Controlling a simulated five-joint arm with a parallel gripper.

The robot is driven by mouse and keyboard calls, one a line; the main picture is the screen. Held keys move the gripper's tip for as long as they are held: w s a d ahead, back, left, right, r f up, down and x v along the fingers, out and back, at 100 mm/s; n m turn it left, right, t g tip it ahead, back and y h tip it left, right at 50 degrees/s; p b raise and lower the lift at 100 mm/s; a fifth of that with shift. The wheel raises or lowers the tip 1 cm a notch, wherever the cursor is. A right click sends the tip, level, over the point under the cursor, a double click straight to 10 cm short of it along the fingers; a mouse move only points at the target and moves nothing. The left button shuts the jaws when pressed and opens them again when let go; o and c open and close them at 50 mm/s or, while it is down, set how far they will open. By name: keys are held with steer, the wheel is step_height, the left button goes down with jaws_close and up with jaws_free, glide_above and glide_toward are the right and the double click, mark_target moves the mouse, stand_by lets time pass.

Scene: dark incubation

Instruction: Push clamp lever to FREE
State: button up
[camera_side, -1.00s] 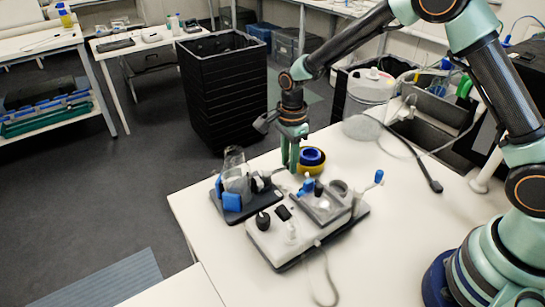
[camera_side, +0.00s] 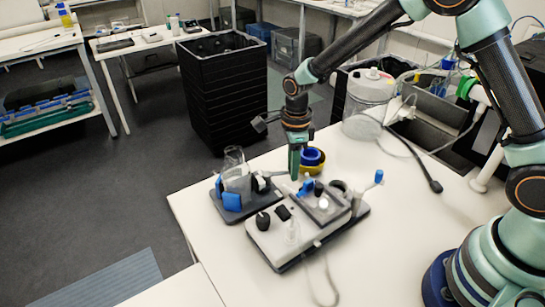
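A white device on a dark base (camera_side: 270,240) stands on the white table, with several knobs and a clear-topped block on it. A blue lever (camera_side: 306,187) sits at its back edge, and a second blue-tipped lever (camera_side: 378,177) stands up at its right end. I cannot tell which is the clamp lever, and no FREE marking is legible. My gripper (camera_side: 294,172) points down just behind the device, close to the back-edge lever. Its green fingers overlap in this view, so their opening and any contact with the lever are unclear.
A dark stand with a clear flask (camera_side: 235,172) and blue parts (camera_side: 231,201) is left of the device. A blue and yellow ring-shaped pot (camera_side: 313,158) is close behind my gripper. A cable (camera_side: 328,270) runs forward from the device.

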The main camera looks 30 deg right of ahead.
steer(key=shift+s+m, duration=0.1)
steer(key=shift+m, duration=0.2)
steer(key=shift+a, duration=0.1)
steer(key=shift+s+a+m, duration=0.35)
steer(key=shift+s+m, duration=0.25)
steer(key=shift+m, duration=0.6)
steer(key=shift+o, duration=1.4)
